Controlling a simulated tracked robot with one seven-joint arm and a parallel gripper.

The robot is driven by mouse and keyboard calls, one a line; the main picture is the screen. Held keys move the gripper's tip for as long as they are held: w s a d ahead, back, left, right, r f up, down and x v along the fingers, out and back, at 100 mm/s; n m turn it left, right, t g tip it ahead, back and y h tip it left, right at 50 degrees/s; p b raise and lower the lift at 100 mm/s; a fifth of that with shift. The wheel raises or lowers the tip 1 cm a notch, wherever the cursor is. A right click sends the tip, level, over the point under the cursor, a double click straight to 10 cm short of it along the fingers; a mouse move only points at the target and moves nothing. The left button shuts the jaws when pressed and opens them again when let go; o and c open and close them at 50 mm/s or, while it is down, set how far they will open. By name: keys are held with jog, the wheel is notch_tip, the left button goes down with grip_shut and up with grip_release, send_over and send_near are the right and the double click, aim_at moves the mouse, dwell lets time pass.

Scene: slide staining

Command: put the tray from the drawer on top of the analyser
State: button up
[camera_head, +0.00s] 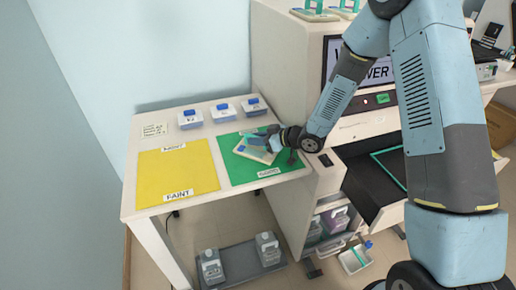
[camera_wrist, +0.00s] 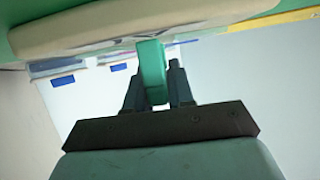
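A cream tray (camera_head: 256,155) with a green handle is at the green mat (camera_head: 236,178) on the white table. In the wrist view the tray (camera_wrist: 110,28) fills the upper left, and its green handle (camera_wrist: 152,72) stands between the two dark fingers. My gripper (camera_head: 272,142) is shut on this handle, also in the wrist view (camera_wrist: 158,85). I cannot tell whether the tray rests on the mat or hangs just above it. The analyser (camera_head: 287,60) stands right of the table. Its drawer (camera_head: 372,190) is open and dark, with a green outline inside.
Two trays with green handles (camera_head: 315,12) sit on top of the analyser. A yellow mat (camera_head: 178,172) labelled FAINT lies left of the green one. Several blue-lidded boxes (camera_head: 222,113) stand along the table's back. Bins and containers are below. My arm covers part of the analyser's front.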

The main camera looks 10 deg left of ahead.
grip_shut()
